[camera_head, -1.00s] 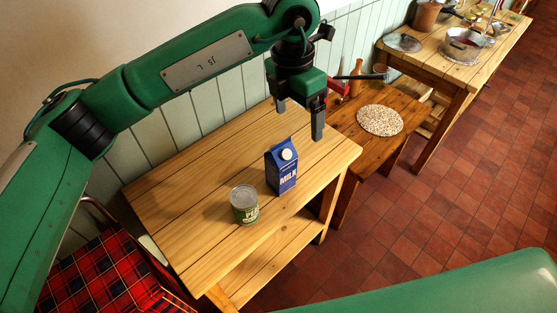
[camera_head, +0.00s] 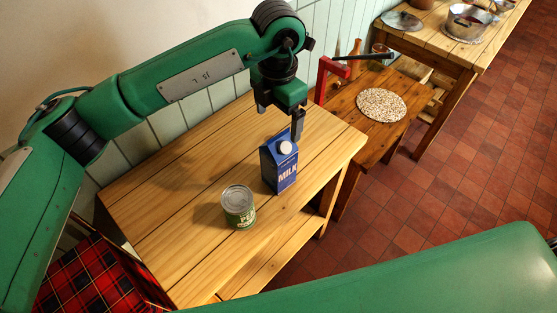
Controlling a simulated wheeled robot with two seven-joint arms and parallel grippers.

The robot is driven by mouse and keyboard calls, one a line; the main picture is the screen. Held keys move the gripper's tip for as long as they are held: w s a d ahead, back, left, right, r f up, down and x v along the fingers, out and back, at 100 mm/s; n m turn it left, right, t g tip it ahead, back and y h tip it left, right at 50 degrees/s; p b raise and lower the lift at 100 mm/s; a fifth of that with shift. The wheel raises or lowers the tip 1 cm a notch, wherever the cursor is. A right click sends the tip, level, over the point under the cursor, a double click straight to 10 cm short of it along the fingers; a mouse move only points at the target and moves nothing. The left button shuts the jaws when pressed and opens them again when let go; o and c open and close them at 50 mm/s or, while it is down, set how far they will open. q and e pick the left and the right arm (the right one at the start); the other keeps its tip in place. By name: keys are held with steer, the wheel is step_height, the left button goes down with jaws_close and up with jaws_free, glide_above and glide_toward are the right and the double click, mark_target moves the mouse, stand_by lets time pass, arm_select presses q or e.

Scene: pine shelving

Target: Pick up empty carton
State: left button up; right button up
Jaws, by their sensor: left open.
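The carton is a blue milk carton (camera_head: 279,163) with a white cap and the word MILK. It stands upright on the pine shelf top, near its right front edge. My left gripper (camera_head: 279,122) is open, with its fingers pointing down just above and behind the carton's top. One finger overlaps the carton's top edge in the picture; I cannot tell whether it touches. My right gripper is not in view.
A green can (camera_head: 239,207) stands on the pine shelf top (camera_head: 165,215) just left of the carton. A lower wooden bench (camera_head: 346,103) with a round speckled mat (camera_head: 382,105) stands behind right. A tartan cloth (camera_head: 88,277) is at lower left.

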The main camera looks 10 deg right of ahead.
mark_target(279, 142)
arm_select(q)
step_height(279, 142, down, 4)
steer(key=shift+w+r+p, duration=0.15)
steer(key=shift+p, duration=0.2)
steer(key=shift+f+p, duration=0.35)
steer(key=shift+f, duration=0.05)
step_height(279, 142, down, 4)
steer(key=shift+d+f+p, duration=0.1)
steer(key=shift+p, duration=1)
steer(key=shift+f, duration=0.25)
steer(key=c, duration=1.3)
